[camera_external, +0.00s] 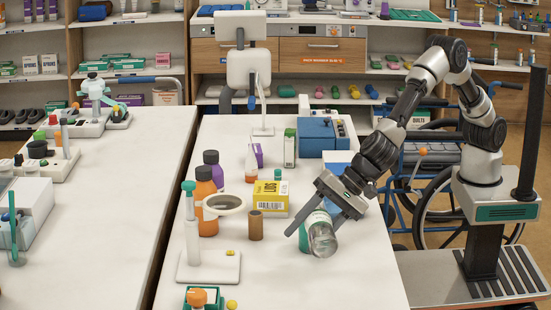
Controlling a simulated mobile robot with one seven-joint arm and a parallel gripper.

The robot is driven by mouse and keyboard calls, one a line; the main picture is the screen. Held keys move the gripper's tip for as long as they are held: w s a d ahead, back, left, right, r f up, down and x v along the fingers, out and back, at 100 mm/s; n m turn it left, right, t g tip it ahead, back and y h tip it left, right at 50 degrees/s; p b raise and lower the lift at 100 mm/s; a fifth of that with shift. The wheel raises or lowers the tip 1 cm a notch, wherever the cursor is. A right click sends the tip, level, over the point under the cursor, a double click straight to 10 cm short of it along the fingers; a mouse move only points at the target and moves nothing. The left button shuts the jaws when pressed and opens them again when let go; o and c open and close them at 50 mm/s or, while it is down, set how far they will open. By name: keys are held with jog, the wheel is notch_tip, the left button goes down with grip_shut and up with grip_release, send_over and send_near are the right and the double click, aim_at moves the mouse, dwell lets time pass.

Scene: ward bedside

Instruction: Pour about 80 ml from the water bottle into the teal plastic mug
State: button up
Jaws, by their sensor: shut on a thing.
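My gripper (318,215) is shut on the clear water bottle (322,240) over the right part of the white table. The bottle is strongly tilted, with its round base toward the camera. A teal-green band shows on its side near the fingers. Its mouth is hidden behind its body and the gripper. A teal patch (303,239) shows just left of the bottle, below the finger; it may be part of the teal plastic mug, mostly hidden. I cannot tell whether water is flowing.
A blue device (318,137) stands behind. The table's front right is clear. A wheelchair (430,180) is beyond the right edge.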

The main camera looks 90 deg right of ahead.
jog(key=shift+r, duration=0.15)
dwell(0.6)
jog(key=f+h, duration=0.1)
jog(key=f+n+h, duration=0.1)
jog(key=shift+s+a+f, duration=0.2)
jog(key=shift+f, duration=0.2)
jog(key=shift+w+d+f+h, duration=0.1)
jog(key=shift+w+f+h, duration=0.05)
jog(key=shift+h, duration=0.25)
jog(key=shift+d+n+p, duration=0.15)
jog(key=shift+n+p, duration=0.15)
jog(key=shift+p, duration=0.1)
jog(key=shift+f+h, duration=0.1)
jog(key=shift+h, duration=0.2)
